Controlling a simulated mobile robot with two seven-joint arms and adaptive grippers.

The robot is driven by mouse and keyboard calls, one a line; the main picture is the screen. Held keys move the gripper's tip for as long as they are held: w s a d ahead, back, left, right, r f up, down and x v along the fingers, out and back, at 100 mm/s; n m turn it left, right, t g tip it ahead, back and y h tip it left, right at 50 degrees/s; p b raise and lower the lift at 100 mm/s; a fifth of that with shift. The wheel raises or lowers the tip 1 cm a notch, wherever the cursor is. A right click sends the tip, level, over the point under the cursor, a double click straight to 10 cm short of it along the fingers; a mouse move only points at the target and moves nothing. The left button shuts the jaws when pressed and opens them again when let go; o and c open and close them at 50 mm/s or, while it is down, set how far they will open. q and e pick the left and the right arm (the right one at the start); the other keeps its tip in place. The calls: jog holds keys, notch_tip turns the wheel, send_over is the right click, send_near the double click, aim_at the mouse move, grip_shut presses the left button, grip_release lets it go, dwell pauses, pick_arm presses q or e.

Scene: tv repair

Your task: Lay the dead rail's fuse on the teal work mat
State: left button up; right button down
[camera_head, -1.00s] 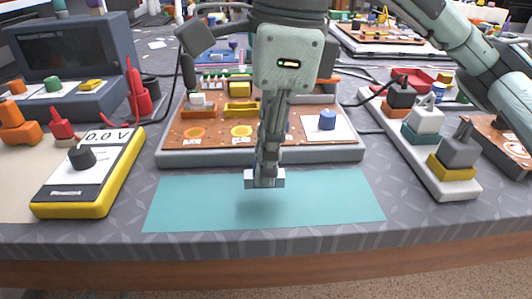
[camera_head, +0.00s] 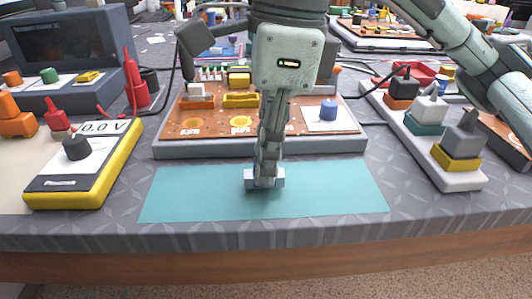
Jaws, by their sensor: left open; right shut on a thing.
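My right gripper (camera_head: 264,178) points straight down over the teal work mat (camera_head: 340,198), near its middle. The mat lies flat at the table's front and looks otherwise bare. My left gripper cannot be made out.
Behind the mat is a circuit board (camera_head: 195,128) in a grey tray, with a blue cylinder (camera_head: 328,110) at its right. A yellow meter (camera_head: 85,170) reading 0.0 V lies left. A white strip with several plugs (camera_head: 455,178) lies right. The mat's sides are clear.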

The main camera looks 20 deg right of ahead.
jog(key=shift+f+b, duration=0.3)
jog(key=shift+f, duration=0.1)
jog(key=c, duration=1.4)
grip_release()
jog(key=r, duration=0.4)
jog(key=d+r, duration=0.1)
jog(key=r, duration=0.7)
jog(key=shift+s+d, duration=0.2)
